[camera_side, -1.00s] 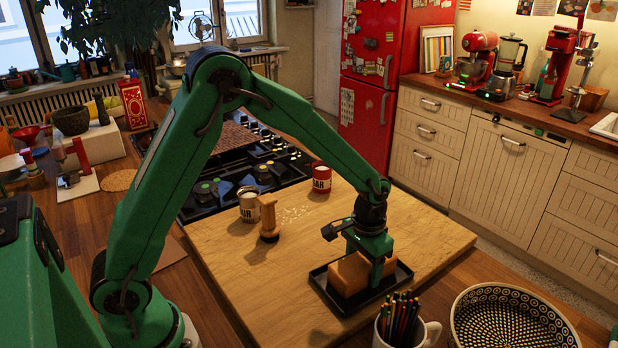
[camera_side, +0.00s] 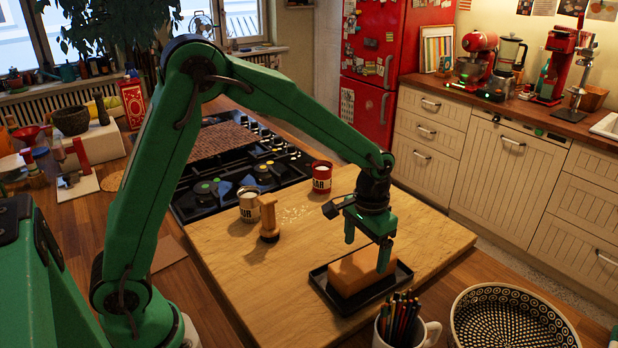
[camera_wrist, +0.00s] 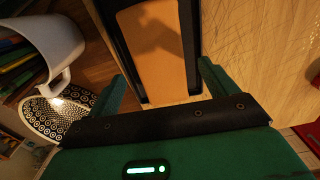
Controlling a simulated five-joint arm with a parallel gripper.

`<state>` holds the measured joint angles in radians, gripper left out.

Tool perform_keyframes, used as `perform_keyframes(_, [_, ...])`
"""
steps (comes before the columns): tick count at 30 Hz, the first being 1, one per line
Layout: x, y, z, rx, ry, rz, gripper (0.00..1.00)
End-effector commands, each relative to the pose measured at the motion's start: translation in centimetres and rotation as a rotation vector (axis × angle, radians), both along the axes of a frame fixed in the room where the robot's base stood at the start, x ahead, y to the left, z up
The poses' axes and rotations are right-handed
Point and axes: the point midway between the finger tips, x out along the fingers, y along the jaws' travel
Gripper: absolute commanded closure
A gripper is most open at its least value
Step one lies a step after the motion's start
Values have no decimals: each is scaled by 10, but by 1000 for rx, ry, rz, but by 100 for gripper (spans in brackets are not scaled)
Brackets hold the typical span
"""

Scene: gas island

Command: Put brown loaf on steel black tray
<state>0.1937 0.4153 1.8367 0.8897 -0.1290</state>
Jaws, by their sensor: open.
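The brown loaf (camera_side: 358,272) lies flat on the black tray (camera_side: 327,289), inside its rim. The tray rests on the wooden board. My gripper (camera_side: 366,251) is open and empty just above the loaf, with its two fingers apart. In the wrist view the loaf (camera_wrist: 152,50) lies in the tray (camera_wrist: 120,50), beyond and between my open fingers (camera_wrist: 160,82). The loaf's far end is cut off by that frame's edge.
A mug of pencils (camera_side: 407,329) stands close to the tray's near side, with a patterned bowl (camera_side: 512,315) to its right. A wooden stamp-like tool (camera_side: 268,220), a pale can (camera_side: 249,205) and a red can (camera_side: 321,178) stand farther back.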

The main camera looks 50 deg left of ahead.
Motion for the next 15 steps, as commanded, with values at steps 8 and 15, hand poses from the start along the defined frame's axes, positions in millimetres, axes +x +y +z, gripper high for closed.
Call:
perform_keyframes(8, [1,0,46,-1,-4,0,15])
perform_keyframes(15, [0,0,67,0,-1,0,15])
